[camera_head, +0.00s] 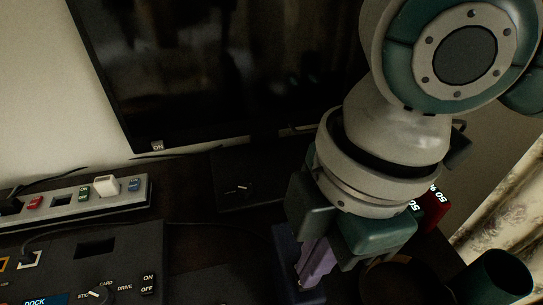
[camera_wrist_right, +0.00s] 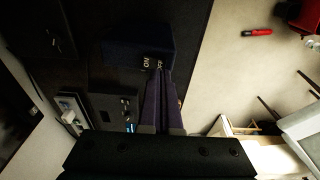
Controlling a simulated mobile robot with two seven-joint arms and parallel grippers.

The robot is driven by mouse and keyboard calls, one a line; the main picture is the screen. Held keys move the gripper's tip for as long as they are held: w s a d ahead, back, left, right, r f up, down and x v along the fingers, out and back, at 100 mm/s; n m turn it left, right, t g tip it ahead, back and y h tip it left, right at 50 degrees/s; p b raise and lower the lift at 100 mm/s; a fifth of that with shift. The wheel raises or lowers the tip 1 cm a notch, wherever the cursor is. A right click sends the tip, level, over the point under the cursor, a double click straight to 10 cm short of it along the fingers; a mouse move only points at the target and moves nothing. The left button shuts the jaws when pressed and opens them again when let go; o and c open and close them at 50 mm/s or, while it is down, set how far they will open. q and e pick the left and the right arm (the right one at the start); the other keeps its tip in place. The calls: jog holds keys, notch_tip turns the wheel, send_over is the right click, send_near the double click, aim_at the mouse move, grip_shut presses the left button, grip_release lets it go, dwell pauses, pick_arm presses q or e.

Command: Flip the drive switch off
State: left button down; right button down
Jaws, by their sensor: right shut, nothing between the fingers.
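In the head view a dark control panel (camera_head: 60,250) at the lower left carries a white-pointer dial (camera_head: 97,294) marked STBY, CARD and DRIVE. The words ON and OFF stand right of the DRIVE label; the panel's lower part is cut off. My right gripper (camera_head: 312,275) points down right of the panel, its purple fingers shut. In the right wrist view the fingertips (camera_wrist_right: 158,72) are together and empty, at the edge of a dark blue box (camera_wrist_right: 135,48) marked ON and OFF. I cannot tell whether they touch it. My left gripper is not in view.
A power strip (camera_head: 125,199) with coloured switches lies behind the panel. A large black screen (camera_head: 220,70) stands at the back.

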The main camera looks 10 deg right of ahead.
jog(key=shift+f+b, duration=0.5)
jog(key=shift+f, duration=0.4)
dwell(0.3)
notch_tip(320, 180, up, 7)
jog(key=p, duration=0.8)
jog(key=shift+r+p, duration=0.15)
jog(key=shift+p, duration=0.25)
jog(key=shift+a, duration=0.1)
